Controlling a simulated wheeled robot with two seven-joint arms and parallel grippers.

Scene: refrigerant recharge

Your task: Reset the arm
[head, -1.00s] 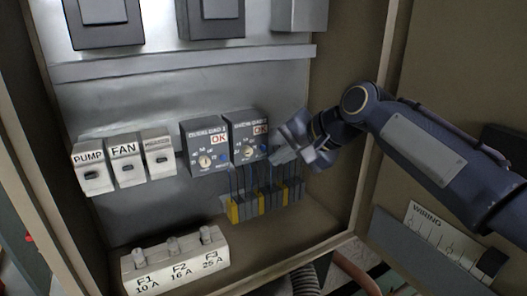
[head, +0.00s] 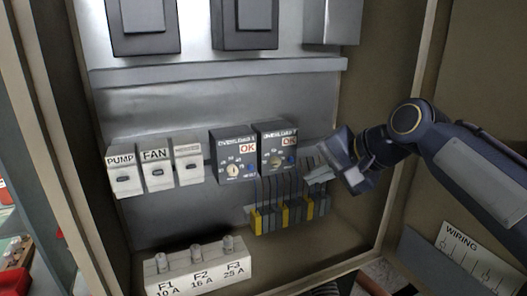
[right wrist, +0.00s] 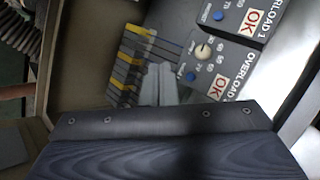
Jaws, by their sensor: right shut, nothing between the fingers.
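My right gripper (head: 318,174) is shut and empty in the head view. Its tips are just right of the second overload relay (head: 275,150), above the right end of the terminal strip; whether they touch anything I cannot tell. In the right wrist view the shut fingers (right wrist: 158,84) point toward the gap between the terminals (right wrist: 130,62) and the overload relay (right wrist: 215,55). Both relays show OK labels, a dial and a blue button. The first overload relay (head: 233,158) stands to the left. My left gripper is not in view.
PUMP (head: 124,172), FAN (head: 157,168) and a third switch (head: 188,165) sit left of the relays. The fuse block (head: 200,268) stands on the cabinet floor. The yellow-and-grey terminal strip (head: 290,215) is below the relays. The cabinet's right wall (head: 405,130) is close to my right arm.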

